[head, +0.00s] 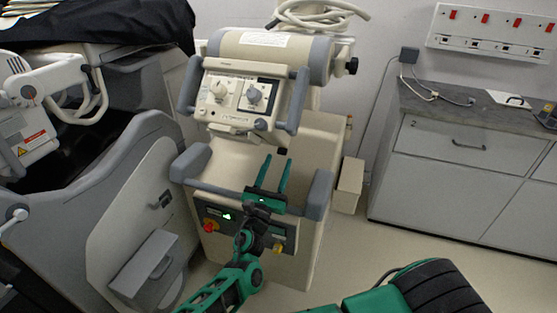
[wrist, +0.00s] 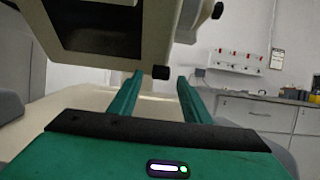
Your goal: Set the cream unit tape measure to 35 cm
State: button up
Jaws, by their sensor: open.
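The cream unit (head: 318,135) stands mid-picture in the head view, with a dial panel (head: 240,98) on its tilted head. A small black block (head: 282,151) sits at the lower right of that head. It also shows in the wrist view (wrist: 160,72), under the cream housing (wrist: 157,35). It may be the tape measure's end; no tape or scale is readable. My gripper (head: 278,158) is open, its green fingers pointing towards the head. In the wrist view, the block appears in line with the gap between my fingertips (wrist: 160,77). I cannot tell how far beyond them it is.
Grey handles (head: 300,100) flank the panel, and a grey rail (head: 222,190) runs along the unit's lower body. A grey machine (head: 150,190) stands close on the left. A grey cabinet (head: 450,165) stands right, with free floor (head: 350,250) before it.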

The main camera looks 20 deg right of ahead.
aim_at(282, 151)
jog(key=shift+x, duration=1.25)
jog(key=shift+c, duration=0.4)
